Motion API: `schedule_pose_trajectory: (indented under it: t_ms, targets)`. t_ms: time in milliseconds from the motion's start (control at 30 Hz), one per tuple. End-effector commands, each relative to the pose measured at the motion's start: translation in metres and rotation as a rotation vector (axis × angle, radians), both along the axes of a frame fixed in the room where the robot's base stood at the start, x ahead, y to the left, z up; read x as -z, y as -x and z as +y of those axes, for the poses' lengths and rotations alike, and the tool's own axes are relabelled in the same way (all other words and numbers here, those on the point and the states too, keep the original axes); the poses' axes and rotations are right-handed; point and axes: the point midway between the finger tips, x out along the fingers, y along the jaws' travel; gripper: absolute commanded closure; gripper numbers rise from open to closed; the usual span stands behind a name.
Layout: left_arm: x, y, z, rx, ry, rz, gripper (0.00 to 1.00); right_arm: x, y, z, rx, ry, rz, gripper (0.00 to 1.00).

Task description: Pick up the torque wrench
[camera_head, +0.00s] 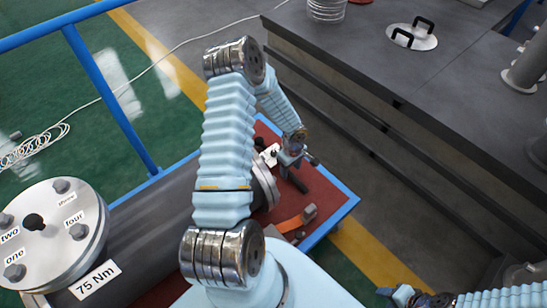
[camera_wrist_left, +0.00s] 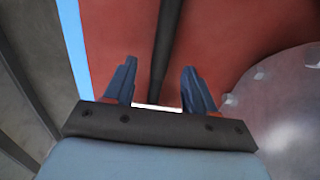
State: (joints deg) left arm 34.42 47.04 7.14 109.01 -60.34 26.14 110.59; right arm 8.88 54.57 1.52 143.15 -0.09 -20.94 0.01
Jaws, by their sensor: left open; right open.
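A dark straight bar, which looks like the torque wrench's shaft (camera_wrist_left: 166,45), lies over the red table top in the left wrist view. It runs lengthwise between the two blue fingers of my left gripper (camera_wrist_left: 158,68), with space on both sides. Its lower end is hidden behind the gripper's body. In the head view my left gripper (camera_head: 298,160) is low over the table's right part, beside the shell's far end; the wrench is hard to make out there. The left gripper is open. My right gripper (camera_head: 388,293) is open and empty at the bottom edge, away from the table.
The grey flanged shell (camera_head: 150,225) lies along the red table (camera_head: 328,203), its labelled flange (camera_head: 55,200) at left. Its other flange (camera_wrist_left: 295,105) is close right of my left fingers. An orange-handled tool (camera_head: 292,223) lies nearby. A dark grey bench (camera_head: 400,95) stands at right.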

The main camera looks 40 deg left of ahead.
Motion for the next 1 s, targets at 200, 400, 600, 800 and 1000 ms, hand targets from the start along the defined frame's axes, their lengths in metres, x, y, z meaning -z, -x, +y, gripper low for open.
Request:
schedule_pose_trajectory:
  t_ms: [200,400,600,800,1000]
  targets:
    - [0.025,0.0,-0.001,0.0,0.001,-0.001,0.45,-0.001,0.0,0.0,-0.001,-0.001,0.0,0.57]
    - [0.025,0.0,-0.001,0.0,0.0,-0.001,0.45,-0.001,0.0,0.0,-0.001,-0.001,0.0,0.57]
    - [0.025,0.0,-0.001,0.0,0.0,-0.001,0.74,-0.001,0.0,0.0,-0.001,-0.001,-0.001,0.57]
    - [0.025,0.0,-0.001,0.0,0.0,-0.001,1.0,-0.001,0.0,0.0,-0.001,-0.001,-0.001,0.57]
    - [0.024,0.0,0.0,0.0,-0.001,-0.002,1.0,-0.001,0.0,0.0,-0.001,-0.001,-0.001,0.57]
